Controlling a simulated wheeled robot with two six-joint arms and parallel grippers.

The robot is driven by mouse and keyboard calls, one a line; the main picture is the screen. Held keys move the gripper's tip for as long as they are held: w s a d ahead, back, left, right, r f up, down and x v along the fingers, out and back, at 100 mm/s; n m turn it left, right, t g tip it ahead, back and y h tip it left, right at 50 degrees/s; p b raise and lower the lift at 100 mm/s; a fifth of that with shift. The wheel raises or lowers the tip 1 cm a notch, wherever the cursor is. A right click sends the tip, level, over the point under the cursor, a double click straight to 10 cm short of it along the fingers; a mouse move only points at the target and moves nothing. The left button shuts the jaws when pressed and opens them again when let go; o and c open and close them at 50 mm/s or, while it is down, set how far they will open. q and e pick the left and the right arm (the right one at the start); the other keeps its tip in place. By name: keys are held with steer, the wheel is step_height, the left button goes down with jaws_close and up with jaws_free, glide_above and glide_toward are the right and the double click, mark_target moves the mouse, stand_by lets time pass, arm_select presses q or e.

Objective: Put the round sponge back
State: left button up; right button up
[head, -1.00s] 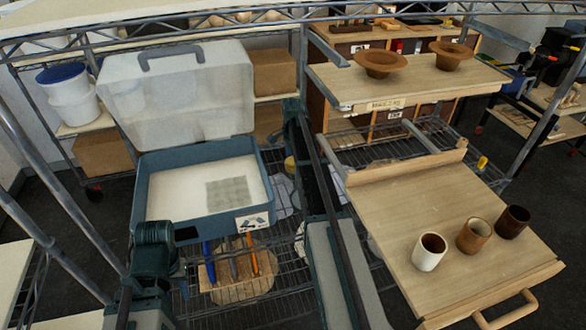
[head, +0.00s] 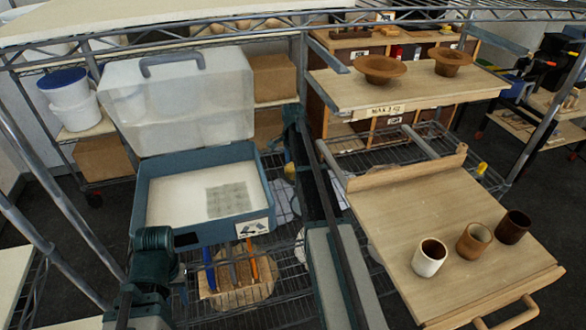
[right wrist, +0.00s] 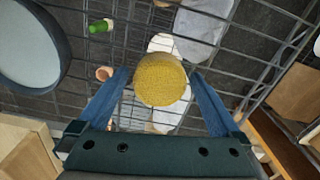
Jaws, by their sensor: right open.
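The round yellow sponge (right wrist: 160,80) is in the right wrist view, in front of a wire shelf. My right gripper (right wrist: 158,74) is open, with its two blue fingers on either side of the sponge. Whether they touch it I cannot tell. In the head view a small yellow patch, likely the sponge (head: 290,171), shows beside my right arm, which hides part of that area. My left arm is at the lower left of the head view, but its gripper fingers do not show.
An open blue case (head: 142,190) with a clear lid stands left of my right arm. A wooden tray (head: 400,215) with 3 cups is at the right. A dark-rimmed round object (right wrist: 30,45) lies left of the sponge.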

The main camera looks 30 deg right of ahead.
mark_target(292, 167)
step_height(292, 167, up, 12)
steer(key=p, duration=1.1)
steer(key=s+a+n, duration=0.1)
steer(key=a, duration=0.3)
steer(key=s+a+n, duration=0.2)
steer(key=a, duration=0.3)
steer(key=s+a+n, duration=0.2)
steer(key=a, duration=0.2)
steer(key=shift+a+f, duration=0.1)
steer(key=shift+a, duration=0.1)
steer(key=s+a+n+h, duration=0.1)
steer(key=s+a+n, duration=1.6)
steer(key=s+a, duration=0.5)
steer(key=shift+s+a+n, duration=0.2)
steer(key=shift+a+n, duration=0.1)
steer(key=shift+a, duration=0.5)
